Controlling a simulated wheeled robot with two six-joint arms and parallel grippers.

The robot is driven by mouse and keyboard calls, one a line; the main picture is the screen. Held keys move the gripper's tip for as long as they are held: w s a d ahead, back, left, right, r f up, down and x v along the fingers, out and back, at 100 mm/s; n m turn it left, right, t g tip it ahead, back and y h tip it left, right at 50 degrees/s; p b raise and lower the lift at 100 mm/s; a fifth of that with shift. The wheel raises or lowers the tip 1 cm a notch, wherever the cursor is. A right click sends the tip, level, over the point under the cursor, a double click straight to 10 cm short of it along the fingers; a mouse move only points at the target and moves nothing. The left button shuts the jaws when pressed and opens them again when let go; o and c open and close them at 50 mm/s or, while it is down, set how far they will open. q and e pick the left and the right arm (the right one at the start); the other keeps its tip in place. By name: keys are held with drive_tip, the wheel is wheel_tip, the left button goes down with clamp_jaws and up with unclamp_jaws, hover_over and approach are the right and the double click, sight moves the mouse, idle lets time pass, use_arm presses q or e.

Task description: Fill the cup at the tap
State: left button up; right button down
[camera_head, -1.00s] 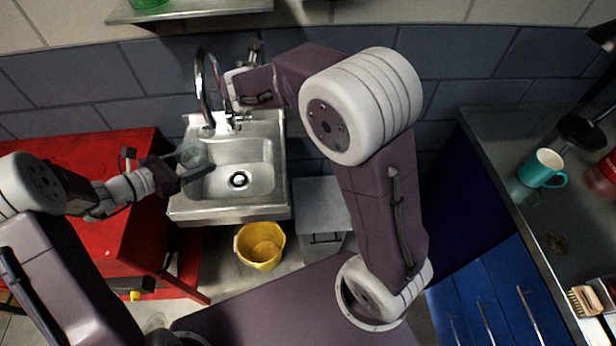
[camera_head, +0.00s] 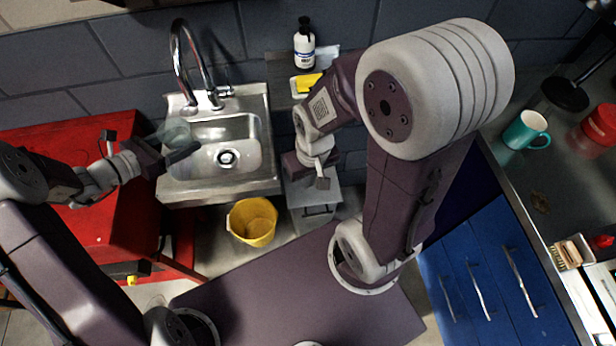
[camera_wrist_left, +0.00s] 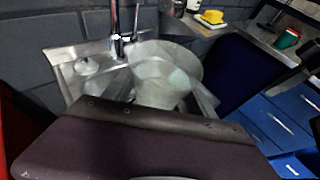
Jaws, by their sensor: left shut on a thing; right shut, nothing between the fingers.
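A clear, see-through cup (camera_head: 176,132) is held by my left gripper (camera_head: 178,150) at the left side of the sink (camera_head: 270,130), beside the tap. It fills the middle of the left wrist view (camera_wrist_left: 165,75); I cannot tell whether it holds water. The chrome tap (camera_head: 181,50) arches over the back of the sink, with a small lever (camera_head: 222,91) on the right of its base. No stream is clear to see. My right gripper (camera_head: 322,182) is shut and empty, right of the sink and pointing down, apart from the tap.
A soap bottle (camera_head: 305,50) and a yellow sponge (camera_head: 307,83) sit on a ledge right of the tap. A yellow bucket (camera_head: 252,222) stands below the sink. A red cabinet (camera_head: 60,135) is left; a teal mug (camera_head: 526,130) is on the right counter.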

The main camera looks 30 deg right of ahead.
sight(184, 120)
use_arm(q)
wheel_tip(184, 120, up, 6)
drive_tip(key=shift+f, duration=0.1)
idle(0.4)
drive_tip(key=s+a+f+n+t+y, duration=0.2)
drive_tip(key=s+a+f+n+t, duration=0.15)
drive_tip(key=a+f, duration=0.75)
drive_tip(key=s+f+m+g+h, duration=0.1)
drive_tip(key=s+f, duration=0.2)
drive_tip(key=s, duration=0.7)
drive_tip(key=shift+a+f+m, duration=0.3)
drive_tip(key=shift+a+m, duration=0.05)
drive_tip(key=shift+g, duration=0.25)
